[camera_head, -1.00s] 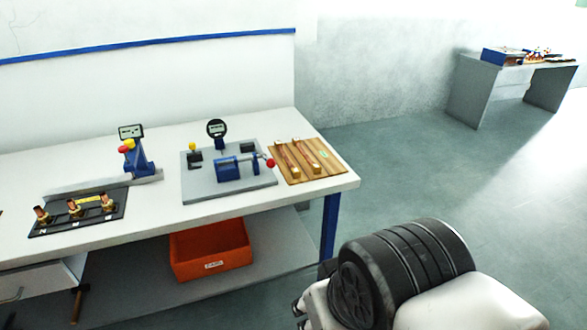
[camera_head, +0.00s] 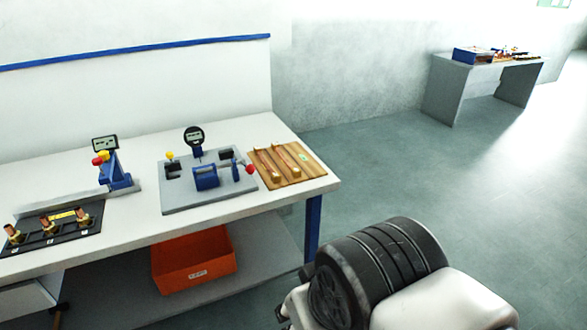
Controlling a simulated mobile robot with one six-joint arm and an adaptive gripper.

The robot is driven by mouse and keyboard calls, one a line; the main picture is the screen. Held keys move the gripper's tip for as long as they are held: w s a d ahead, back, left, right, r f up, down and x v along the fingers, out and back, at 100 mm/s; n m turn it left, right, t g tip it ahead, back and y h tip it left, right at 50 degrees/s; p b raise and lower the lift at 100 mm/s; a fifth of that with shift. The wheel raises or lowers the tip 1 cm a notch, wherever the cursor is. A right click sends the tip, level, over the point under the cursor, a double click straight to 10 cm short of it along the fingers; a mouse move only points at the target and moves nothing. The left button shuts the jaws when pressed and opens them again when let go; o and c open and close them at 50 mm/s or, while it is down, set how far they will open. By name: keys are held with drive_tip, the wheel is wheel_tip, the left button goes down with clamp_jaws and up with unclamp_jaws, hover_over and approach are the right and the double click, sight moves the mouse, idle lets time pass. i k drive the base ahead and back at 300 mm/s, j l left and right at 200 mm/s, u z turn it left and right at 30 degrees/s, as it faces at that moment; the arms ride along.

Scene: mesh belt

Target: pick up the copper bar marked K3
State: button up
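Two slim copper-coloured bars lie side by side on a wooden board (camera_head: 312,175) at the right end of the white workbench. The left bar (camera_head: 265,161) and the right bar (camera_head: 287,160) both point away from me. A small green mark shows on the board beside the right bar. No K3 marking is legible at this size, so I cannot tell which bar bears it. My gripper is not clearly visible; only a black-and-white part of my own body fills the lower right.
A grey fixture plate (camera_head: 200,203) with a dial gauge (camera_head: 194,137) and red-knobbed clamp stands left of the board. Further left are a blue gauge stand (camera_head: 116,172) and a black terminal block (camera_head: 75,239). An orange bin (camera_head: 195,262) sits below. Floor at right is open.

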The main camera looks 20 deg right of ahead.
sight(276, 177)
drive_tip(key=i+l, duration=0.2)
drive_tip(key=i, duration=0.25)
drive_tip(key=i+l, duration=0.25)
drive_tip(key=i, duration=0.2)
drive_tip(key=i+l, duration=0.2)
drive_tip(key=i, duration=0.25)
drive_tip(key=i+l, duration=0.2)
drive_tip(key=i, duration=0.25)
